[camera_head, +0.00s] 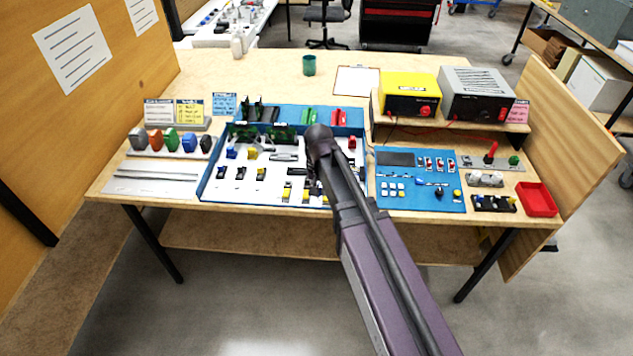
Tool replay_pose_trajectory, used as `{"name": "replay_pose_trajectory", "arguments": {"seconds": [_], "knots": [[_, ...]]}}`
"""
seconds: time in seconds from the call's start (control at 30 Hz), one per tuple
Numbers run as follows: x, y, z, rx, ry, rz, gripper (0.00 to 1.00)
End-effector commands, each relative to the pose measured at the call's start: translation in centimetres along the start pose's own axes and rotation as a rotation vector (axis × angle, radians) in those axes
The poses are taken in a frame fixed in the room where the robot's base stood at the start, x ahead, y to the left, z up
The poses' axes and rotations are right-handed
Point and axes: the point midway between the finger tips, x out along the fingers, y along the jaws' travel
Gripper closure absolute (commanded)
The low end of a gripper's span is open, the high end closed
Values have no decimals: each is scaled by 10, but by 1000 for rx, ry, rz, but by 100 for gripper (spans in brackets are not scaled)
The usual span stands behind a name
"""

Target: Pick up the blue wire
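A row of coloured wire-like coils or spools stands on a light rack at the left of the table. The blue one (189,141) is upright between a green one and a black one, and nothing touches it from above. My arm reaches in from the lower right, and its dark end (318,142) is over the blue-edged tray, well to the right of the blue wire. The fingers of my gripper are hidden or too small to make out. I cannot tell whether it is open or shut.
The blue-edged tray (203,184) holds many small parts and fills the middle. A blue panel (425,201), a red bin (537,199) and yellow (410,90) and grey (485,92) boxes stand at the right. Small signs (175,112) stand behind the coils. Wooden walls flank the table.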

Motion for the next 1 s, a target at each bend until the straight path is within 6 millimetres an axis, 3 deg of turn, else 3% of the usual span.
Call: {"name": "replay_pose_trajectory", "arguments": {"seconds": [0.6,0.63,0.7,1.0], "knots": [[0,1,3,0,0,0,95],[0,1,3,0,0,0,79],[0,1,3,0,0,0,100],[0,1,3,0,0,0,100]]}}
